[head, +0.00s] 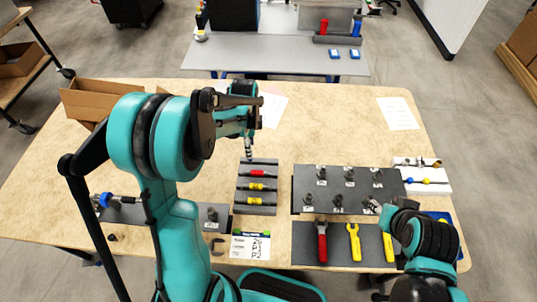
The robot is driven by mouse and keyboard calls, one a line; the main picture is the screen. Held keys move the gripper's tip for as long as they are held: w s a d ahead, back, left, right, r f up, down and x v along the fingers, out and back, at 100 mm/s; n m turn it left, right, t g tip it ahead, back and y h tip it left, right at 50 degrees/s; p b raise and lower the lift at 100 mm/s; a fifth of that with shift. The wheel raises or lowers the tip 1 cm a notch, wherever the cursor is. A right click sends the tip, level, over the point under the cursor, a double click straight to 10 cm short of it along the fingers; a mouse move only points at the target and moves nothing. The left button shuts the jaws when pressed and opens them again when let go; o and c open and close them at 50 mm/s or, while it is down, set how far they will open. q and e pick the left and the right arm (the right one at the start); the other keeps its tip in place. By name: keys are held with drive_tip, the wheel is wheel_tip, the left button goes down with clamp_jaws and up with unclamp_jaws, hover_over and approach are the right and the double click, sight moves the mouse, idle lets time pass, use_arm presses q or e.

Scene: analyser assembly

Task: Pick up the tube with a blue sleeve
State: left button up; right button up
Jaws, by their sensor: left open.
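My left gripper (249,150) is open and points down just above the back end of a dark rack (242,196). The rack holds tubes with red (257,174) and yellow (256,187) sleeves. I cannot make out a blue-sleeved tube in the rack; the gripper and arm cover part of its back end. A blue-ringed piece (104,200) lies on a dark mat at the left, partly behind my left arm; I cannot tell if it is a sleeved tube. My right gripper (373,206) is small beside the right arm, over the right edge of the grey fixture board.
A grey board (325,200) with several metal fittings is right of the rack. A red wrench (321,240) and yellow tools (355,240) lie in front. A white tray (440,188), a label card (250,245) and a cardboard box (85,101) also occupy the table.

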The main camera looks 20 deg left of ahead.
use_arm(q)
drive_tip(key=shift+w+d+f, duration=0.1)
drive_tip(key=shift+w+f, duration=0.1)
drive_tip(key=shift+f, duration=0.25)
wheel_tip(320, 180, down, 3)
drive_tip(key=shift+r+b, duration=0.15)
drive_tip(key=shift+b, duration=0.4)
drive_tip(key=f, duration=0.1)
drive_tip(key=f+b, duration=0.1)
drive_tip(key=f, duration=0.1)
drive_tip(key=f+b, duration=0.1)
drive_tip(key=f, duration=0.1)
drive_tip(key=shift+w+a, duration=0.15)
drive_tip(key=shift+a, duration=0.15)
drive_tip(key=shift+r, duration=0.1)
clamp_jaws()
